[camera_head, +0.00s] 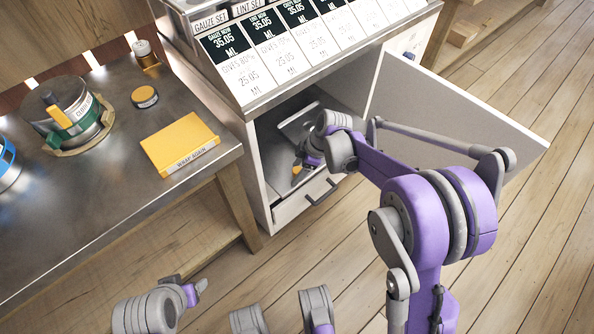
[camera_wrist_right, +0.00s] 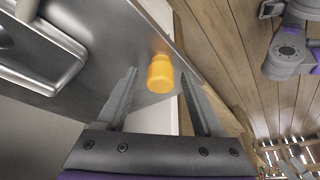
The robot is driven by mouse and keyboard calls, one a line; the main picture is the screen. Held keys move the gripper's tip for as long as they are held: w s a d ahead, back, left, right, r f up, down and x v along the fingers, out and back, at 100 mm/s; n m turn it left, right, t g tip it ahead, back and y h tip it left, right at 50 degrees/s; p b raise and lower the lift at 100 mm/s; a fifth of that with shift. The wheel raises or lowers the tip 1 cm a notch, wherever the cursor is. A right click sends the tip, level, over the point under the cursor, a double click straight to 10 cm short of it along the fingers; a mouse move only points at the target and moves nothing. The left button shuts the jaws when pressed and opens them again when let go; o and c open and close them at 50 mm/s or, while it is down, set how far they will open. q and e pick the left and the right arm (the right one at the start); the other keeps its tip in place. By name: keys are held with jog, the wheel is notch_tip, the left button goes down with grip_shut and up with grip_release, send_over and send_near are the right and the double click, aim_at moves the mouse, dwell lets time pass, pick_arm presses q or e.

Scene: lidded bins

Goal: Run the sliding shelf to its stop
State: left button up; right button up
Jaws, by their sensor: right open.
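The sliding shelf is a grey metal surface low inside the open cabinet, with a pale front (camera_head: 289,209) and a dark handle (camera_head: 320,192). How far out it stands is hard to tell. My right gripper (camera_head: 303,160) reaches into the cabinet just above the shelf. In the right wrist view its two fingers are open, spread either side of a yellow jar (camera_wrist_right: 160,75) near the shelf's (camera_wrist_right: 118,35) edge. I see no clear contact with the jar. My left gripper (camera_head: 196,289) is low at the left, away from the cabinet; its jaw gap is unclear.
The cabinet door (camera_head: 450,120) hangs open to the right, behind my right arm. A steel table (camera_head: 110,215) with a yellow box (camera_head: 178,140) stands left. Wooden floor (camera_head: 330,245) is clear in front.

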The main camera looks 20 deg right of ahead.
aim_at(273, 158)
jog(key=shift+f, duration=0.1)
grip_shut()
jog(key=w+a, duration=0.1)
jog(key=w, duration=0.2)
jog(key=w+a, duration=0.1)
jog(key=w, duration=0.2)
jog(key=w+a, duration=0.2)
jog(key=shift+w, duration=0.4)
grip_release()
jog(key=shift+p, duration=0.3)
jog(key=shift+s+r, duration=0.1)
jog(key=shift+r, duration=0.15)
jog(key=s+d, duration=0.1)
jog(key=d, duration=0.3)
jog(key=s+d+p, duration=0.1)
jog(key=d, duration=0.2)
jog(key=s+d+p, duration=0.1)
jog(key=s+d, duration=0.1)
jog(key=d, duration=0.2)
jog(key=shift+s+d+r, duration=0.1)
jog(key=shift+d+r, duration=0.15)
jog(key=shift+d, duration=0.1)
